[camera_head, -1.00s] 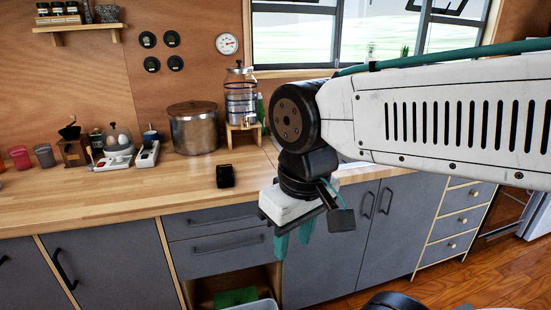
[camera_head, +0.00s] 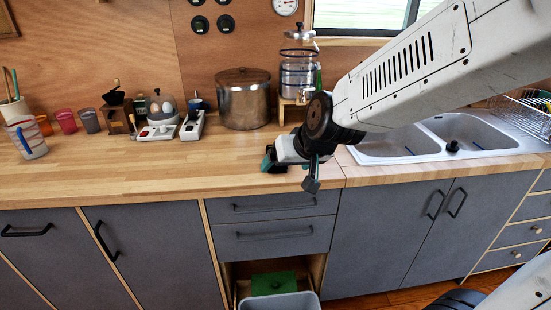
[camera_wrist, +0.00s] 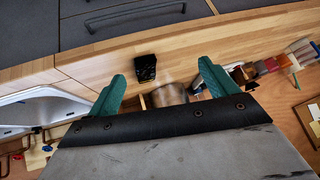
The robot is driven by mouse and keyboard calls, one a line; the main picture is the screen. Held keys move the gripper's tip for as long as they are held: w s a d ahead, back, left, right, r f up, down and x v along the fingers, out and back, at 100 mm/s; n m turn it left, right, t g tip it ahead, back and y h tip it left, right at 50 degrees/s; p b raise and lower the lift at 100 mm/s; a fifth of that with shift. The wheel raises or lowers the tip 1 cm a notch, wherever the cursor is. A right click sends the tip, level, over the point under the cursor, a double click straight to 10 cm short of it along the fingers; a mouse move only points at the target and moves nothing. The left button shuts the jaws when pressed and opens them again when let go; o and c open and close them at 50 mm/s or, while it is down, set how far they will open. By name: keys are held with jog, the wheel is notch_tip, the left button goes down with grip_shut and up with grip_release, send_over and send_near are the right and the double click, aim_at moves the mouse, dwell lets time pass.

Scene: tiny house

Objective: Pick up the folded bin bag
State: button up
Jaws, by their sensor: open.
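A small black crinkled bundle, which looks like the folded bin bag (camera_wrist: 145,68), lies on the wooden counter near its front edge. In the wrist view it shows beyond and between the fingertips of my gripper (camera_wrist: 161,72), left of the middle of the gap. The two green fingers are apart with nothing between them. In the head view my gripper (camera_head: 272,163) is low over the counter above the drawers, and the bundle is mostly hidden by it. I cannot tell the exact height gap.
A steel pot (camera_head: 243,98), a water dispenser (camera_head: 298,75) and an egg cooker (camera_head: 161,110) stand behind on the counter (camera_head: 130,168). The sink (camera_head: 400,145) is to the right. Below are drawers and an open cupboard with a grey bin (camera_head: 280,302) and a green item (camera_head: 273,283). The left counter front is clear.

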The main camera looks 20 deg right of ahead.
jog(key=w+f+t+h, duration=0.1)
jog(key=w+f, duration=0.1)
jog(key=w, duration=0.2)
jog(key=w+f+m+t+h, duration=0.1)
jog(key=w+f+t+h, duration=0.1)
jog(key=w+f, duration=0.1)
jog(key=w+d+f+m+t+h, duration=0.1)
jog(key=w+f+t, duration=0.1)
jog(key=w, duration=0.3)
jog(key=shift+w+d+f, duration=0.1)
jog(key=shift+w+f, duration=0.05)
jog(key=shift+f, duration=0.6)
jog(key=shift+w+d+f+m+t+h, duration=0.25)
jog(key=shift+w+f+m+t+h, duration=0.1)
jog(key=shift+h, duration=0.25)
jog(key=x, duration=0.7)
jog(key=shift+w+d, duration=0.25)
jog(key=shift+w, duration=0.1)
jog(key=c, duration=1)
